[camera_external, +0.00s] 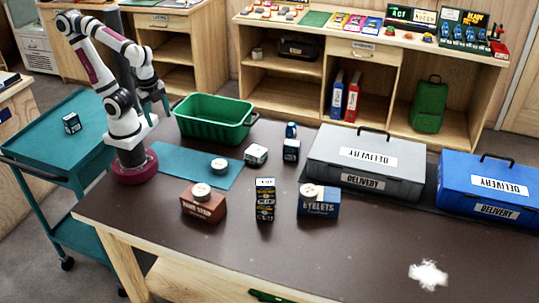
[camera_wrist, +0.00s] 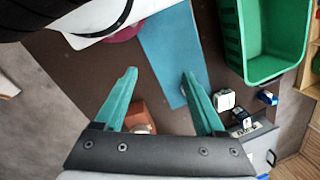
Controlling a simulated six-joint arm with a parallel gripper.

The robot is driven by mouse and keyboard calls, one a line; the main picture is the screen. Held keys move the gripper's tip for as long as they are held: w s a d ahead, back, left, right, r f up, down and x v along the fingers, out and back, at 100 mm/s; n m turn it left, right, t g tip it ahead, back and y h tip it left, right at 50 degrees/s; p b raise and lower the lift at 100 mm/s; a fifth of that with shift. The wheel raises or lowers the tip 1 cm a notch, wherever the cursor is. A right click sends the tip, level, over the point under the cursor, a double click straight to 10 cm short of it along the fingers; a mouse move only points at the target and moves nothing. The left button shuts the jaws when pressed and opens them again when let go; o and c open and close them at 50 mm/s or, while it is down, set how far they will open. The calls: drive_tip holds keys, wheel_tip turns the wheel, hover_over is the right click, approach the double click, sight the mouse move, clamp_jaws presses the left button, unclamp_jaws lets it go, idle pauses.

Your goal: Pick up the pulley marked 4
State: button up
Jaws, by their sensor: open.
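Three small round pale discs, possibly pulleys, show in the external view: one (camera_external: 219,165) on the teal mat, one (camera_external: 201,190) on the red-brown box, one (camera_external: 310,191) on the blue EYELETS box. Their marks are too small to read, so I cannot tell which is marked 4. My gripper (camera_external: 156,108) is raised above the table's back left, left of the green bin and apart from all three discs. In the wrist view my gripper (camera_wrist: 158,76) has its teal fingers spread with nothing held; they hide part of the scene below.
The teal mat (camera_external: 179,163) lies before the green bin (camera_external: 214,119). The red-brown box (camera_external: 204,207), a dark upright box (camera_external: 265,200) and the EYELETS box (camera_external: 319,206) stand in front. Grey (camera_external: 365,162) and blue (camera_external: 487,187) DELIVERY cases stand right. The front table is mostly clear.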

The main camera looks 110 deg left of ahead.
drive_tip(key=shift+a, duration=0.1)
drive_tip(key=m+t+y, duration=0.3)
drive_tip(key=m+y, duration=0.8)
drive_tip(key=m, duration=0.4)
hover_over(291, 124)
drive_tip(key=s+d, duration=0.4)
drive_tip(key=d, duration=1.1)
wheel_tip(291, 124, down, 11)
drive_tip(key=shift+s+d+r, duration=0.1)
drive_tip(key=shift+s+r, duration=0.05)
drive_tip(key=x, duration=1)
drive_tip(key=w+x, duration=0.1)
drive_tip(key=x, duration=0.5)
drive_tip(key=shift+d, duration=0.1)
clamp_jaws()
